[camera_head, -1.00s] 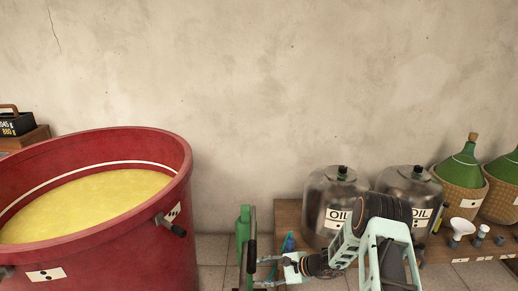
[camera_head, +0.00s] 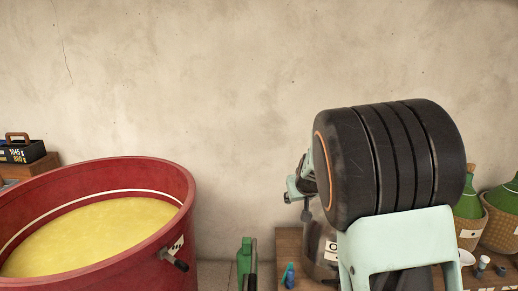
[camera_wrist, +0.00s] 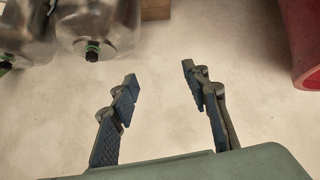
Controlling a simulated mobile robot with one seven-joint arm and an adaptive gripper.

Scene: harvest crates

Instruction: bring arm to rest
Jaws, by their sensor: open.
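My gripper (camera_wrist: 158,80) shows in the wrist view with its two dark, padded fingers spread apart and nothing between them. Pale wall lies behind the gap. In the head view my raised arm fills the right of the picture, with a large black joint and pale green links. The gripper's fingers cannot be made out clearly there; the arm hides much of that area. The gripper is apart from the surrounding objects.
A red vat (camera_head: 150,173) of yellow liquid stands at the left. An oil container (camera_head: 318,246) sits on a wooden bench (camera_head: 290,243), partly hidden by my arm. Green demijohns in wicker (camera_head: 470,231) stand at right. The wall above is bare.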

